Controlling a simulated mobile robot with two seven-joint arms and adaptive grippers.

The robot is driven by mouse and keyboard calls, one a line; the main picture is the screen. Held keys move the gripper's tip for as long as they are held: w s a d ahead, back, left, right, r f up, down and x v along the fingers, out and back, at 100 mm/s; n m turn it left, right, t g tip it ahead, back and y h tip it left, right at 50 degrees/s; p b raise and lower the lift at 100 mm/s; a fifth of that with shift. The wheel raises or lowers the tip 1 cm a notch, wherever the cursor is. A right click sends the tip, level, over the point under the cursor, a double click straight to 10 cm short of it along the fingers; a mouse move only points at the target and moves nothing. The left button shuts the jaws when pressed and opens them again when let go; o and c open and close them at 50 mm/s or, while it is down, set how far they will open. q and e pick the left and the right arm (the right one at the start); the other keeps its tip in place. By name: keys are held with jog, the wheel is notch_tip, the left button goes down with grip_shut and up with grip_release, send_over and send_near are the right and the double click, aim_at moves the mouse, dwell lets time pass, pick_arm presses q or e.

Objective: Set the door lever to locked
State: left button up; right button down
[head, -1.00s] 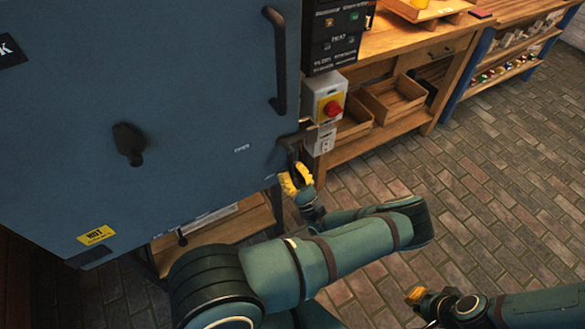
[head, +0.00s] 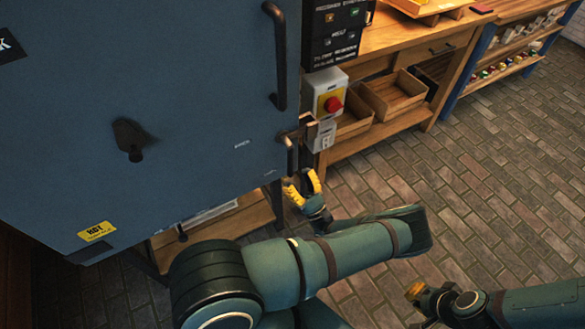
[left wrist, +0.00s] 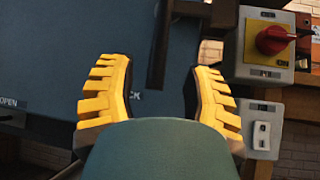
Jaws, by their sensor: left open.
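The blue door (head: 200,60) fills the left of the head view. Its dark door lever (head: 290,155) is near the lower right corner and points down. In the left wrist view the lever (left wrist: 161,45) hangs between the fingertips, its lower end near a partly hidden label ending in "CK" (left wrist: 133,95); an "OPEN" label (left wrist: 9,103) is further left. My left gripper (head: 302,183) is open just below the lever, and its yellow fingers (left wrist: 161,75) look clear of it. My right gripper (head: 414,291) is low at right, its finger gap unclear.
A grey switch box with a red knob (head: 333,104) and a smaller box (head: 320,136) stand close right of the lever. A long vertical handle (head: 278,60) is above it. A wooden bench with trays (head: 393,92) is behind. The brick floor at right is clear.

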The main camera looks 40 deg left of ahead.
pick_arm(q)
jog(key=v, duration=0.7)
jog(key=shift+d, duration=0.1)
dwell(0.4)
